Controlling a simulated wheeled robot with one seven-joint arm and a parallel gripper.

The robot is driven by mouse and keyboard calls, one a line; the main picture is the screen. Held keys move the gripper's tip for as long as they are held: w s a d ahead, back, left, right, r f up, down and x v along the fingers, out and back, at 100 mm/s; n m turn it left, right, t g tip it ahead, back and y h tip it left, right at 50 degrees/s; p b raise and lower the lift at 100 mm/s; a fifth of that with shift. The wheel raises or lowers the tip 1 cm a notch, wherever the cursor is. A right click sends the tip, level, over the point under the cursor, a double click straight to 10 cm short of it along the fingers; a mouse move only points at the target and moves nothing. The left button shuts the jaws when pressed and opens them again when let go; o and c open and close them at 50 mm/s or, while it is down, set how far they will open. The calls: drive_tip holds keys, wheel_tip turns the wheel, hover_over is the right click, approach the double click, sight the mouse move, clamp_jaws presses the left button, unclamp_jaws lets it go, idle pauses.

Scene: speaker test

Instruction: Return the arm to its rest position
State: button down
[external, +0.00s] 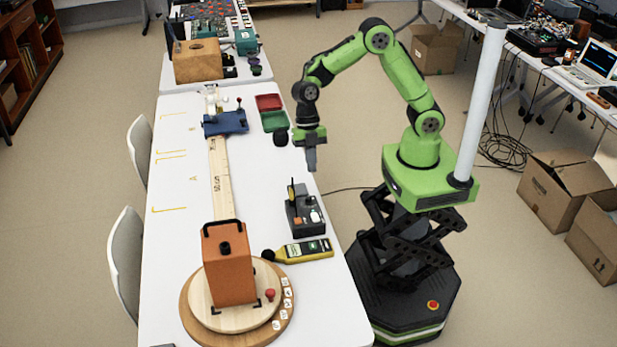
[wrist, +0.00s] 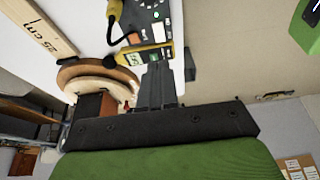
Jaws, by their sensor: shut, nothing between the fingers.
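My green arm rises from its base at the right of the external view and bends over toward the table's right edge. My gripper (external: 311,160) points down beside the table's right edge, shut and empty. In the wrist view my gripper (wrist: 158,75) shows its dark fingers together with nothing between them. An orange-brown speaker box (external: 228,265) stands on a round wooden turntable (external: 195,322) at the table's near end. It also shows partly behind the fingers in the wrist view.
The white table (external: 175,225) carries a yellow meter (external: 305,250), a dark control box (external: 305,213), a wooden ruler (external: 221,180), a blue clamp (external: 226,123), and red (external: 269,102) and green (external: 274,121) trays. Cardboard boxes (external: 565,188) lie at the right.

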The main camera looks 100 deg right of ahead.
drive_tip(key=s+d+r+m+t+h+p, duration=0.2)
drive_tip(key=s+d+r+m+t+h, duration=0.1)
drive_tip(key=s+r+m, duration=0.75)
drive_tip(key=s+d+r+m+t, duration=0.1)
drive_tip(key=s+r+m, duration=0.1)
drive_tip(key=s, duration=0.4)
drive_tip(key=s+d+r+m+t+h, duration=0.1)
drive_tip(key=s+d+r+m, duration=0.1)
drive_tip(key=s+m, duration=0.3)
drive_tip(key=shift+s+d+r+t, duration=0.15)
drive_tip(key=shift+s+r+t, duration=0.15)
drive_tip(key=shift+s+r, duration=0.35)
